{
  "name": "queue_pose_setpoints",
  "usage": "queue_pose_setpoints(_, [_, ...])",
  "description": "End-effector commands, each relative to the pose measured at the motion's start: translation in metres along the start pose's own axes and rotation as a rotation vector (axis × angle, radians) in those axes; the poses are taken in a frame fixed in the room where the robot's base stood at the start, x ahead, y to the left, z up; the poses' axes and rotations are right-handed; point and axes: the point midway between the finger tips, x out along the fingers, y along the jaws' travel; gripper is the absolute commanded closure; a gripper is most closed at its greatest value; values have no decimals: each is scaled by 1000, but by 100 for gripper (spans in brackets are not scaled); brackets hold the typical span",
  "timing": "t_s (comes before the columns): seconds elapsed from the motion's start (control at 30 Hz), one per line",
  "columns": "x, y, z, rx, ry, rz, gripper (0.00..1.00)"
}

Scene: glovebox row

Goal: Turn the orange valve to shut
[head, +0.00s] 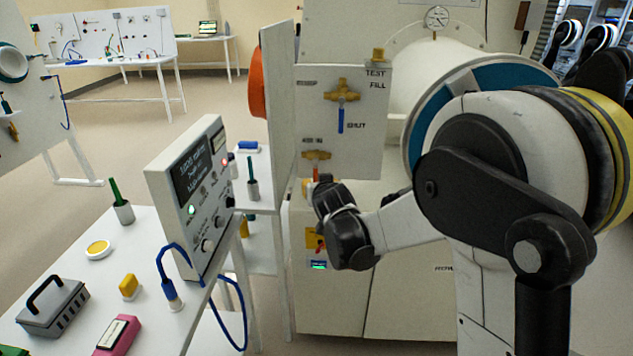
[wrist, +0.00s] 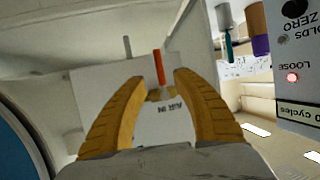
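The orange valve has a brass body (head: 317,155) and an orange handle (head: 316,173) under the AIR IN label, low on the white panel. The handle hangs downward in the head view. In the wrist view, which is turned upside down, the orange handle (wrist: 158,67) points up from the AIR IN label. My gripper (wrist: 158,77) is open, its two tan fingers spread to either side of the handle. I cannot tell whether they touch it. In the head view my black wrist hides most of the fingers (head: 306,187).
A second valve with a blue handle (head: 341,122) sits above on the same panel, beside a SHUT label. A grey instrument box (head: 190,195) with a red light stands on the white table to the left. A large round port (head: 440,85) is at the right.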

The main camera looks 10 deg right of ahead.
Motion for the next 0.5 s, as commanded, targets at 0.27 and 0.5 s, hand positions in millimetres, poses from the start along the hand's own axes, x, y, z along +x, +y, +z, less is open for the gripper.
queue_pose_setpoints(0.27, [-30,0,0,1,0,0,65])
queue_pose_setpoints(0.5, [-30,0,0,1,0,0,65])
